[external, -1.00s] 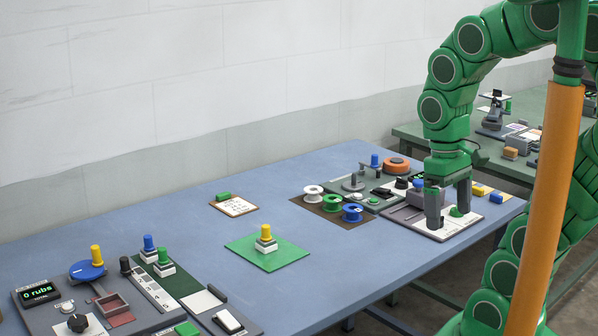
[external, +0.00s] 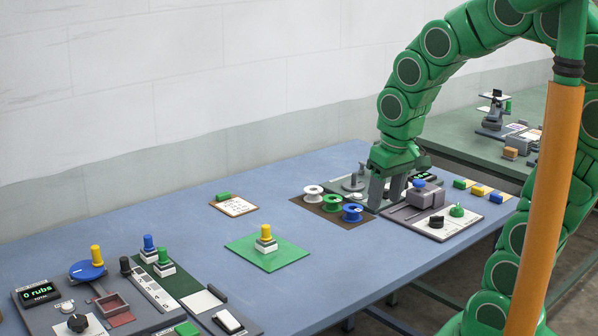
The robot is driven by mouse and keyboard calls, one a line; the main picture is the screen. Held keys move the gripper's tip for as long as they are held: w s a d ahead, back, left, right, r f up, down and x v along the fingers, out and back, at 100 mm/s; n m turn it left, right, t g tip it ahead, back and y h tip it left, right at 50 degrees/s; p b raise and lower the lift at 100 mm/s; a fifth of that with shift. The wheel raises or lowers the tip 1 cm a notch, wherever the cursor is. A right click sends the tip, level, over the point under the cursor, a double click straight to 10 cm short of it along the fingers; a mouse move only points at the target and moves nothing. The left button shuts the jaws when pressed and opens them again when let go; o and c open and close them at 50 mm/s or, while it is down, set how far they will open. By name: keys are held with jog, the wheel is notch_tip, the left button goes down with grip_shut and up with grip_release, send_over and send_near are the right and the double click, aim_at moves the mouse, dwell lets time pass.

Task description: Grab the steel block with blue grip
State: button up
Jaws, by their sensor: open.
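A pale block with an upright blue grip (external: 148,246) stands on the dark green strip at the lower left of the table. A similar block with a green grip (external: 163,262) stands right beside it. Another block with a yellow grip (external: 265,240) stands on a green mat (external: 285,251) mid-table. My gripper (external: 386,193) points down over the station at the table's right part, far from the blue-gripped block. It is open, with two grey fingers apart and no object visible between them. It hides part of that station.
White, green and blue spools (external: 331,204) sit just left of my gripper. A grey press unit with a blue knob (external: 419,184) is to its right. A blue disc with a yellow knob (external: 87,268) and a counter display (external: 40,292) are at lower left.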

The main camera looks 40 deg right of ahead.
jog(key=w+a+f+n+t, duration=0.15)
jog(key=w+t, duration=0.25)
jog(key=w, duration=1.3)
jog(key=w+a+n+t, duration=0.2)
jog(key=w+a+t, duration=0.15)
jog(key=w, duration=1.35)
jog(key=n+g+y, duration=0.1)
jog(key=n+y, duration=0.7)
jog(key=y, duration=0.2)
send_near(147, 236)
jog(key=w, duration=0.2)
jog(key=w+a+f, duration=0.1)
jog(key=shift+w, duration=0.25)
jog(key=shift+s+a+f+g+y, duration=0.15)
jog(key=shift+a+f+g+y, duration=0.2)
jog(key=shift+a, duration=0.2)
jog(key=shift+a+f, duration=0.15)
jog(key=shift+a, duration=0.05)
jog(key=shift+x, duration=1.1)
jog(key=shift+s+x, duration=0.15)
jog(key=shift+x, duration=0.75)
jog(key=shift+s+x, duration=0.15)
jog(key=shift+x, duration=1.65)
